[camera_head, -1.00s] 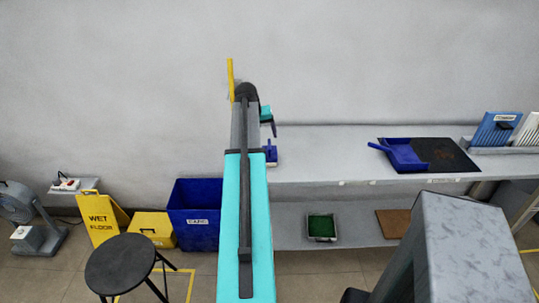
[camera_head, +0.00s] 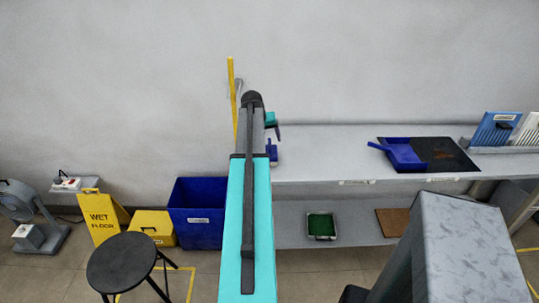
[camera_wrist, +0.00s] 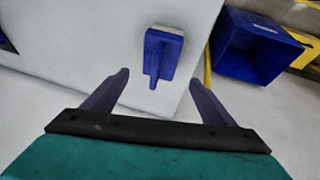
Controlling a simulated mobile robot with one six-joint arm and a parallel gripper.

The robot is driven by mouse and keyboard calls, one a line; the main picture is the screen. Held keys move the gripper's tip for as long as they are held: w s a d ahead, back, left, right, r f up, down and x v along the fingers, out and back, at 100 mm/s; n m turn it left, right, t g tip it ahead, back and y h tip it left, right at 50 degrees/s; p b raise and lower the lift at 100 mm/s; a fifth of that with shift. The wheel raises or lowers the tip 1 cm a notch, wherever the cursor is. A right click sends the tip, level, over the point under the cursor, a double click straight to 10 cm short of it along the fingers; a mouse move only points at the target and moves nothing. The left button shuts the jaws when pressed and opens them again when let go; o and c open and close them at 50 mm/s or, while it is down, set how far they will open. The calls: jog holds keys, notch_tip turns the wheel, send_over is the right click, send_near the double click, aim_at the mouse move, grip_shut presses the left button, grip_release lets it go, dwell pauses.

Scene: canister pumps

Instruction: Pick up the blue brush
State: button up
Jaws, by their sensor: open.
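The blue brush (camera_wrist: 161,54) lies on the pale worktop near its corner, with its handle pointing toward my gripper in the wrist view. It also shows in the head view (camera_head: 272,153), partly hidden by my arm. My gripper (camera_wrist: 160,78) is open and empty. In the wrist picture its two fingers stand to the left and right of the handle's end. I cannot tell how high they are above the worktop. In the head view, the gripper (camera_head: 278,132) appears just above the brush.
A blue dustpan (camera_head: 402,153) rests partly on a dark mat (camera_head: 446,154) farther right on the worktop (camera_head: 325,150). A blue bin (camera_head: 196,213) stands left of the worktop, and a yellow pole (camera_head: 233,90) is behind my arm. A black stool (camera_head: 121,262) is front left.

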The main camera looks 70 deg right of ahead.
aim_at(267, 151)
jog(key=shift+p+x, duration=0.3)
jog(key=shift+x, duration=1.6)
jog(key=shift+p+x, duration=1.15)
jog(key=shift+x, duration=1.45)
jog(key=c, duration=1.2)
